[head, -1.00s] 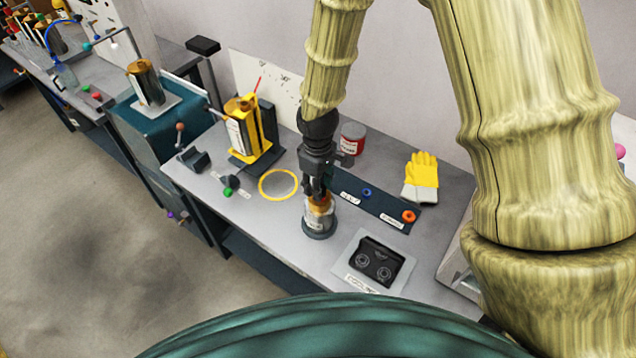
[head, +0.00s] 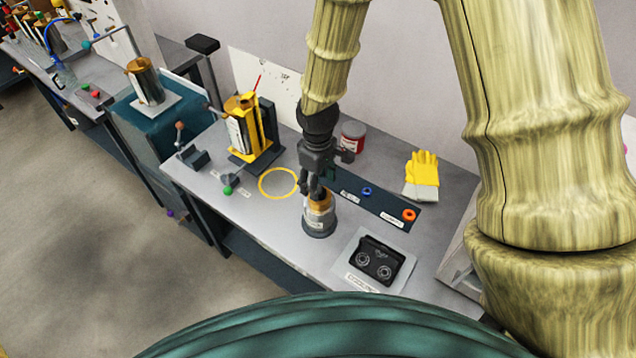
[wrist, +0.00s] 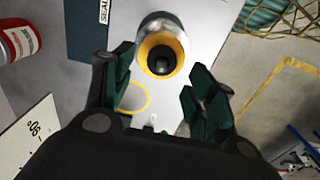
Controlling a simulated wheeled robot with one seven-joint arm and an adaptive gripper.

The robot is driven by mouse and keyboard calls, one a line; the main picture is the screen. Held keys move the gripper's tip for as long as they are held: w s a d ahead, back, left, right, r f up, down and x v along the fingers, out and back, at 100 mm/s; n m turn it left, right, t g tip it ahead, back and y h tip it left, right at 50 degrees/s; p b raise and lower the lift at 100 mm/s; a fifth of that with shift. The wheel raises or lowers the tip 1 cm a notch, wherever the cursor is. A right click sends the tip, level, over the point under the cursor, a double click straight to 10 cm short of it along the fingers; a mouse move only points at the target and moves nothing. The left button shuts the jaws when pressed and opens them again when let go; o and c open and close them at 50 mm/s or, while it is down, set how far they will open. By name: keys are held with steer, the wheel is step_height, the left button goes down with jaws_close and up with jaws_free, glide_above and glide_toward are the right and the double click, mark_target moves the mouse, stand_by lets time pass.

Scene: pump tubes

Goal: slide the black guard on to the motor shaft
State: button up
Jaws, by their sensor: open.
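A metal cylinder with an orange top (head: 319,215), which looks like the motor, stands upright on the bench. In the wrist view it shows as a silver body with an orange ring (wrist: 164,42) and a dark round piece (wrist: 161,62) at its centre. I cannot tell whether that piece is the bare shaft or the black guard on it. My gripper (head: 315,190) is directly above the cylinder's top. In the wrist view its fingers (wrist: 160,92) are apart with nothing held between them. No separate black guard can be made out for sure.
A black block with two round sockets (head: 376,262) lies on a grey plate at the right front. A dark strip with a blue ring (head: 367,191) and an orange ring (head: 408,215), a yellow glove (head: 422,175) and a red can (head: 352,136) lie behind. A yellow circle (head: 264,190) marks clear bench.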

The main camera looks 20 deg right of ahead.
step_height(320, 180, up, 11)
steer(key=shift+f, duration=0.2)
stand_by(0.3)
steer(key=shift+s, duration=0.1)
stand_by(0.9)
